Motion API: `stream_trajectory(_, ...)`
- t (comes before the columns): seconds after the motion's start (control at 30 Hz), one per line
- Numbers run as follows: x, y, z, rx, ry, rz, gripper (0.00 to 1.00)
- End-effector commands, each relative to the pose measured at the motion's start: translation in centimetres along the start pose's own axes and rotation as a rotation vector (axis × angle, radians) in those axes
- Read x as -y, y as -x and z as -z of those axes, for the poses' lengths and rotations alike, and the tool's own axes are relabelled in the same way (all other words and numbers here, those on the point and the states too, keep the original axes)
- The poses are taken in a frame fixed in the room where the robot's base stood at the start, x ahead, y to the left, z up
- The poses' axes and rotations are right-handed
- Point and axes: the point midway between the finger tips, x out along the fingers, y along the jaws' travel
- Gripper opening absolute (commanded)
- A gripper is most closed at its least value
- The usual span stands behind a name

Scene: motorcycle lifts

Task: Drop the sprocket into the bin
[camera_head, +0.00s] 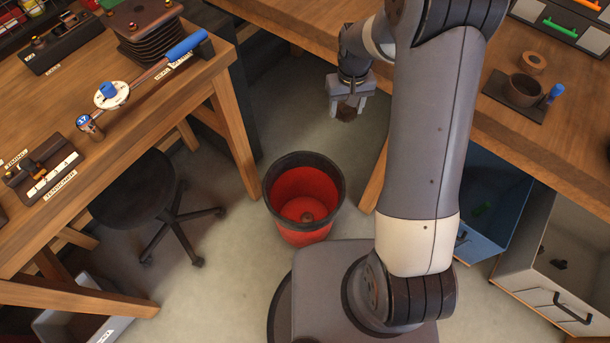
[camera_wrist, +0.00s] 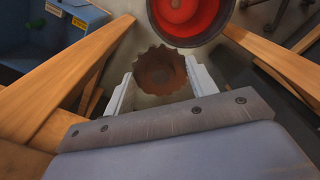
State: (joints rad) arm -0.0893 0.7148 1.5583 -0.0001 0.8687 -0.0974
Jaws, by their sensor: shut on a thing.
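The sprocket (camera_wrist: 160,72) is a brown toothed disc, seen in the wrist view between the two fingers of my gripper (camera_wrist: 160,88). My gripper (camera_head: 347,108) is shut on the sprocket, which shows as a small dark brown piece (camera_head: 346,114) in the head view. It is held in the air, up and to the right of the bin in the head view. The bin (camera_head: 303,192) is a round red bucket with a black rim, standing on the floor. A small brown thing lies at its bottom. The bin (camera_wrist: 190,22) also shows at the top of the wrist view, beyond the sprocket.
A wooden bench (camera_head: 222,85) with tools stands at the left, and another (camera_head: 540,125) at the right. A black stool (camera_head: 135,190) stands left of the bin. A blue drawer (camera_head: 490,200) and a grey drawer (camera_head: 520,262) hang open at the right.

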Motion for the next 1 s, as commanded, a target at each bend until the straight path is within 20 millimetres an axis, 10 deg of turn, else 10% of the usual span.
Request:
stream_trajectory(0.6, 7.2, -20.1, -1.2, 0.002, 0.336, 0.0, 0.25)
stream_trajectory(1.0, 9.9, -26.6, -2.1, -0.001, 0.472, 0.0, 0.25)
